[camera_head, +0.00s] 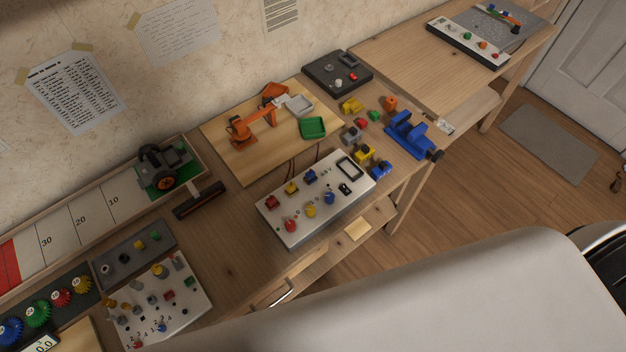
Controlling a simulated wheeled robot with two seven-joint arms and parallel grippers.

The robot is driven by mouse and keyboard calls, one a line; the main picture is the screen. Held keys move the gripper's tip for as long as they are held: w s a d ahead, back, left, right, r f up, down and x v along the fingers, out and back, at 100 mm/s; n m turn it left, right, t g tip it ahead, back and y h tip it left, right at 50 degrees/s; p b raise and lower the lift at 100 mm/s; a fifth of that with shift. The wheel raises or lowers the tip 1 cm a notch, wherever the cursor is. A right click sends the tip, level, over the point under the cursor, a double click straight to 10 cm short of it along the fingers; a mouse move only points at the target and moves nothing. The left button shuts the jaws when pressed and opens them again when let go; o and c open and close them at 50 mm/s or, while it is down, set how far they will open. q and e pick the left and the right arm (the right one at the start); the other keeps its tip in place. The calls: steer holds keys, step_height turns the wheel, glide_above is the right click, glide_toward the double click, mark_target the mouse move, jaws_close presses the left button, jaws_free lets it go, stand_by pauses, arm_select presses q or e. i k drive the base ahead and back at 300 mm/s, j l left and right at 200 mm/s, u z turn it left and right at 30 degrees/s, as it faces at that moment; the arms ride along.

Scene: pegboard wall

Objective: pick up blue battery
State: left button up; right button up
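A small blue block with a dark top (380,169) lies on the wooden bench, to the right of the white control box (293,222). It may be the blue battery; it is too small to tell for sure. A similar yellow block (365,154) sits just behind it, and a grey one (351,134) farther back. Neither of my grippers is in view.
A blue vise (404,138) stands at the bench edge, close to the blue block. Small coloured pieces and a board with an orange toy arm (250,127) lie behind. A second table (400,56) is at the upper right. A large pale surface fills the lower right.

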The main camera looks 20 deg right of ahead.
mark_target(383, 167)
steer(key=z, duration=1.15)
